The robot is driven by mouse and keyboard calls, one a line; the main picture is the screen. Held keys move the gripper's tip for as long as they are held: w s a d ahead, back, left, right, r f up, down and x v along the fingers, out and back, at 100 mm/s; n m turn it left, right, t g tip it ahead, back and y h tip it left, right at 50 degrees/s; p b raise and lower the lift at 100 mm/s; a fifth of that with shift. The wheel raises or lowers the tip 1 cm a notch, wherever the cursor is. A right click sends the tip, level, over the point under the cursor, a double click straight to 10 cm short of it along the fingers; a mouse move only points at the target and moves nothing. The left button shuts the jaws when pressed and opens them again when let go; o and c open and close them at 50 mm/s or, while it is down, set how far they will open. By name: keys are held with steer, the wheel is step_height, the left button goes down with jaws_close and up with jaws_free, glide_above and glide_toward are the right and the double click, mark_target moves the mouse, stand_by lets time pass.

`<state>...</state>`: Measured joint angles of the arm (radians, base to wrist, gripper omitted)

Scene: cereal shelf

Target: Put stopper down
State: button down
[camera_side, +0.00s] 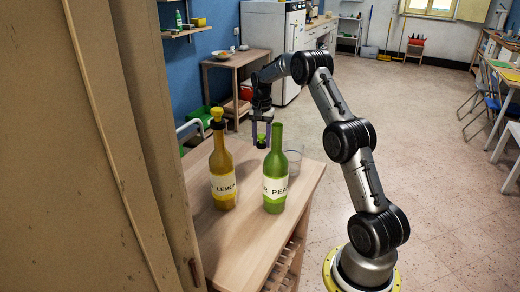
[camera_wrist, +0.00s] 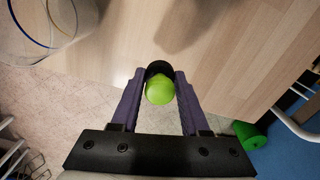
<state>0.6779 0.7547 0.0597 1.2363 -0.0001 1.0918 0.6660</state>
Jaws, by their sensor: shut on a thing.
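The green stopper (camera_wrist: 159,90), with a dark part at its end, is held between the fingertips of my gripper (camera_wrist: 160,78) in the wrist view. In the side view my gripper (camera_side: 262,130) is shut on the stopper (camera_side: 261,140), just behind and left of the green bottle's neck. The green bottle (camera_side: 275,170), labelled as pear or similar, stands upright and has an open top. The yellow bottle (camera_side: 221,165), labelled LEMON or similar, stands upright to its left with a yellow stopper (camera_side: 217,115) in its neck.
A clear glass (camera_side: 293,162) stands behind the green bottle; it also shows in the wrist view (camera_wrist: 50,28). The wooden table (camera_side: 235,245) is bare at the front. A tall brown panel (camera_side: 110,150) stands close at left.

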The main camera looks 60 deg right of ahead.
mark_target(260, 156)
steer(key=shift+w+d+f, duration=0.35)
steer(key=shift+w+f, duration=0.15)
steer(key=shift+f, duration=1.75)
steer(key=shift+f, duration=0.2)
steer(key=shift+c, duration=2)
jaws_free()
steer(key=shift+r, duration=0.1)
